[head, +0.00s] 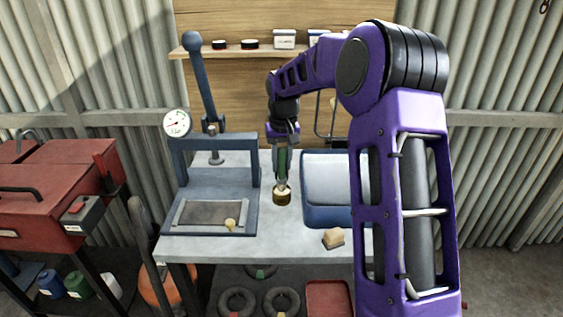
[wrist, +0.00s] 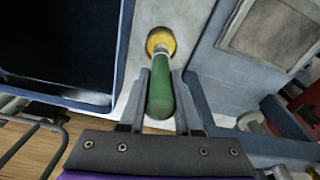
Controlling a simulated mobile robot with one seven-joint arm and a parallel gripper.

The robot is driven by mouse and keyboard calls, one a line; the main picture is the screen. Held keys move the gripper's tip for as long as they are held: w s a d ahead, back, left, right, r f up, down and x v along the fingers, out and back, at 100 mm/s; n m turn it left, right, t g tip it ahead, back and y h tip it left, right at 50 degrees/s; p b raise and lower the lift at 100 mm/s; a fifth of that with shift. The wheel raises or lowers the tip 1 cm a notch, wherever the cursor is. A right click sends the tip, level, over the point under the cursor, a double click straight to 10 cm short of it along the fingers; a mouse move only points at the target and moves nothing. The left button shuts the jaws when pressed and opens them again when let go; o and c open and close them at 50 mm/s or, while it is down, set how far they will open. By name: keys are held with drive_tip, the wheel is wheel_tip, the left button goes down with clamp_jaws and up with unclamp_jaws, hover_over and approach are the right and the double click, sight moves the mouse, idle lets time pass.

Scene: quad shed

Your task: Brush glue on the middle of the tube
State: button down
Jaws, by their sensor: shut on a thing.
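My gripper (wrist: 161,120) is shut on the green handle of a brush (wrist: 160,92). It points down over the bench in the head view (head: 281,172). The brush's lower end meets a small yellow-rimmed pot (head: 282,196), which stands on the bench and also shows in the wrist view (wrist: 160,38). The bristles are hidden, and I cannot tell how deep they sit in the pot. Dark ring-shaped tubes (head: 237,302) lie on the shelf under the bench. I see no tube clearly laid out on the bench top.
A blue press (head: 186,160) with a tall lever and a framed grey plate stands left of the pot. A blue basin (head: 326,215) stands to the right. A tan block (head: 333,238) lies near the front edge of the bench (head: 270,243). A red toolbox (head: 50,190) is at far left.

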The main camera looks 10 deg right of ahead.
drive_tip(key=shift+f, duration=0.6)
idle(1.6)
drive_tip(key=shift+r, duration=0.1)
drive_tip(key=shift+r+p, duration=2.25)
drive_tip(key=shift+r, duration=1.25)
